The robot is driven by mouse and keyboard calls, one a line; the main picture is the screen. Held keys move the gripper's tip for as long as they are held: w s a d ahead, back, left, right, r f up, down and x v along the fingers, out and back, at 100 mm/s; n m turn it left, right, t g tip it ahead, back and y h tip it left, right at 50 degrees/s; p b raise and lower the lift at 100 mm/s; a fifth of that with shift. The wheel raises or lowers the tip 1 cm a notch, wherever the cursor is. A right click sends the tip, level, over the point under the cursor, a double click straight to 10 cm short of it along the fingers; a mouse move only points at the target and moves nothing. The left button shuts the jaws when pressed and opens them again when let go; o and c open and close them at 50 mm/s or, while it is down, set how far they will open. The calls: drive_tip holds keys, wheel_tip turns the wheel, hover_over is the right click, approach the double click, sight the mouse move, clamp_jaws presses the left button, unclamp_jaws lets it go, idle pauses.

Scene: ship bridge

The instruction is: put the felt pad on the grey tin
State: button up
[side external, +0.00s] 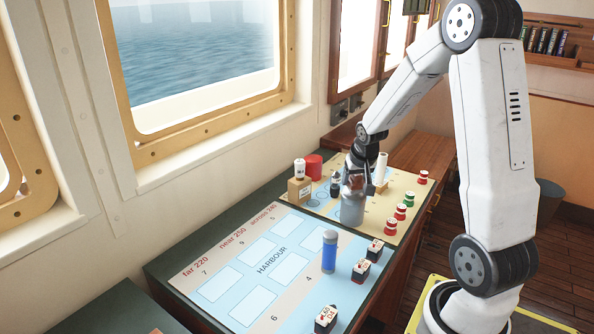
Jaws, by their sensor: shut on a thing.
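My gripper (355,172) points down over the right part of the chart table, at the top of a shiny grey cylinder (352,208). The cylinder stands upright on the tan board and looks like the grey tin. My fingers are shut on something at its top. The held thing is mostly hidden by the fingers, and I cannot tell whether it is the felt pad or part of the cylinder. No felt pad can be made out elsewhere.
A red cylinder (313,166) and a brown block (299,191) with a white-topped piece stand behind left. Several red and green spools line the right edge. A blue cylinder (329,254) and black-and-white blocks stand in front on the printed chart (225,255), whose left part is clear.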

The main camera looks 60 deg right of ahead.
drive_tip(key=shift+f, duration=0.85)
drive_tip(key=shift+f, duration=0.1)
drive_tip(key=o, duration=1.3)
drive_tip(key=shift+v, duration=6.15)
drive_tip(key=shift+f, duration=0.1)
